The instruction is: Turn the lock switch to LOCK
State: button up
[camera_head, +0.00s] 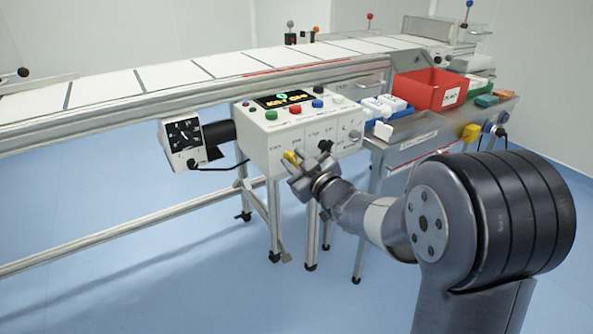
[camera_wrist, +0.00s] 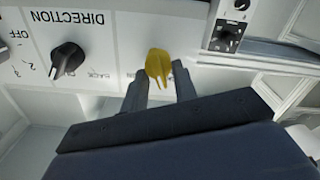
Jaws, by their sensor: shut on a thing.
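A yellow knob (camera_head: 291,158) sits on the lower left of the white control box's front face. In the wrist view the yellow knob (camera_wrist: 158,62) stands between my two fingers, its pointed end toward my palm. It is the likely lock switch, but its label is not readable. My gripper (camera_head: 299,166) is at the box front, its fingers shut on the knob; the fingers also show in the wrist view (camera_wrist: 160,80). The control box (camera_head: 270,150) has coloured buttons and a lit display on top.
A black knob (camera_wrist: 67,60) marked DIRECTION is beside the yellow one, upside down in the wrist view. A dial box (camera_head: 183,143) hangs left of the control box. A red bin (camera_head: 428,90) stands right, and a conveyor (camera_head: 180,75) runs behind. The floor in front is clear.

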jog(key=shift+a+f+n+b, duration=0.1)
jog(key=shift+n+b, duration=1.5)
jog(key=shift+n, duration=0.7)
jog(key=o, duration=1)
jog(key=shift+s, duration=0.1)
jog(key=p+v, duration=0.2)
jog(key=v, duration=0.8)
jog(key=shift+s+d+p, duration=0.25)
jog(key=shift+s+p, duration=0.05)
jog(key=shift+p, duration=0.05)
